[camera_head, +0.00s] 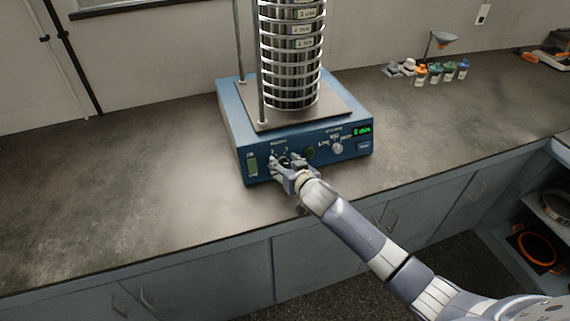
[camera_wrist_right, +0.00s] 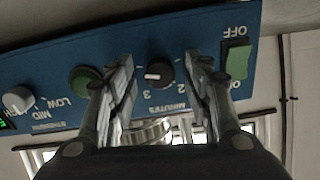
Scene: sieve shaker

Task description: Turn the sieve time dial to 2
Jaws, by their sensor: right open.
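The sieve shaker (camera_head: 240,130) is a blue box with a tall stack of metal sieves on top. Its minutes dial (camera_wrist_right: 160,73) is a small black knob with a white mark, which lies toward the left in the upside-down right wrist view. The printed numbers 2 and 3 show beside it. My right gripper (camera_head: 281,161) is at the front panel and hides most of the dial in the head view. In the wrist view its open fingers (camera_wrist_right: 165,65) stand on either side of the dial, with visible gaps. My left gripper is out of view.
A green switch (camera_wrist_right: 237,62), a round green button (camera_wrist_right: 85,80) and a pale strength knob (camera_wrist_right: 18,100) flank the dial. A green display (camera_head: 362,130) is lit at the panel's right. Small bottles (camera_head: 435,74) stand farther right; the counter's left side is clear.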

